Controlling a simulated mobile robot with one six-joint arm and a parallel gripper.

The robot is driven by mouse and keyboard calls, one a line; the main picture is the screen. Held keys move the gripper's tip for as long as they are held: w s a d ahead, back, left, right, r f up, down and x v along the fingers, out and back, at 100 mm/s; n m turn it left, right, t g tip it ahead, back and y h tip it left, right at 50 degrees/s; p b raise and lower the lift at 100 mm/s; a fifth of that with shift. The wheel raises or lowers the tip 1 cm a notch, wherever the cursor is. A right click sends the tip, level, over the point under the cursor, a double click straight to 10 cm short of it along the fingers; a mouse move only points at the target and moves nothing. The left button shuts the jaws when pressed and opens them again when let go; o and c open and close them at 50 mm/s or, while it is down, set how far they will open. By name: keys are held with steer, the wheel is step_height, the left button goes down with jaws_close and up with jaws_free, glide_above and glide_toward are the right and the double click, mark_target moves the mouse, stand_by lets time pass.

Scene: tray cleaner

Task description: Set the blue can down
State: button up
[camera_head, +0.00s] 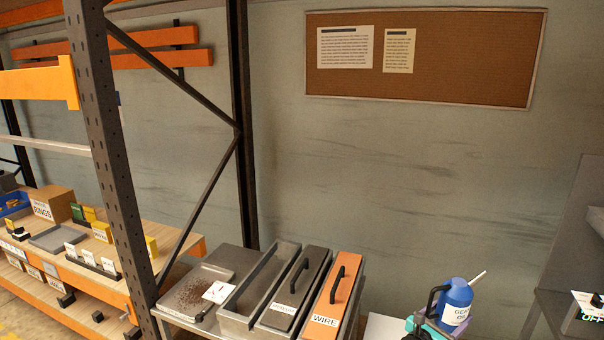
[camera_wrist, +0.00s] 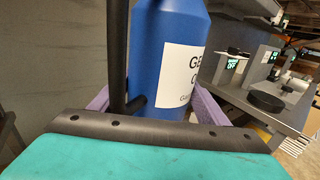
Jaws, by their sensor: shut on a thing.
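The blue can (camera_head: 456,302) has a white label reading "GEAR OIL", a black handle and a pale spout. It is upright at the lower right of the head view. In the wrist view the can (camera_wrist: 165,55) stands close in front of the camera. My gripper (camera_head: 432,324), teal with purple fingers, is shut on the can, with a finger showing on each side of it in the wrist view. The can's base is hidden, so I cannot tell what is under it.
A pale surface (camera_head: 384,328) shows left of the can. Left of that stand an orange-lidded "WIRE" bin (camera_head: 327,300), a dark-lidded bin (camera_head: 296,290), an open empty bin (camera_head: 258,285) and a dirty tray (camera_head: 190,293). A dark bench (camera_head: 562,285) is at the right.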

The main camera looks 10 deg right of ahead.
steer(key=w+a+n+t+y+b, duration=0.1)
steer(key=w+a, duration=0.3)
steer(key=a, duration=0.7)
steer(key=w+a+n+t+y+b, duration=0.1)
steer(key=w+a, duration=0.4)
steer(key=a, duration=0.6)
steer(key=w+a+r+n+t+y+b, duration=0.1)
steer(key=w+a+n+t+b, duration=0.1)
steer(key=a, duration=1)
steer(key=shift+w+t+y+b, duration=0.4)
steer(key=shift+w+t+b, duration=0.45)
steer(key=shift+w, duration=0.55)
steer(key=s+a+n+b, duration=0.1)
steer(key=a+b, duration=0.1)
steer(key=a, duration=0.8)
steer(key=shift+s+d+f+m+g+h, duration=0.15)
steer(key=shift+s+d+m+g+h, duration=0.15)
steer(key=shift+s, duration=0.35)
steer(key=shift+s+d+f+m+g+h, duration=0.15)
steer(key=shift+s+m+g+h, duration=0.1)
steer(key=shift+s+m+g, duration=0.3)
steer(key=shift+s+d+f+m+g+h, duration=0.15)
steer(key=shift+s+d+m+g+h, duration=0.1)
steer(key=shift+s, duration=0.5)
steer(key=shift+s+a, duration=0.1)
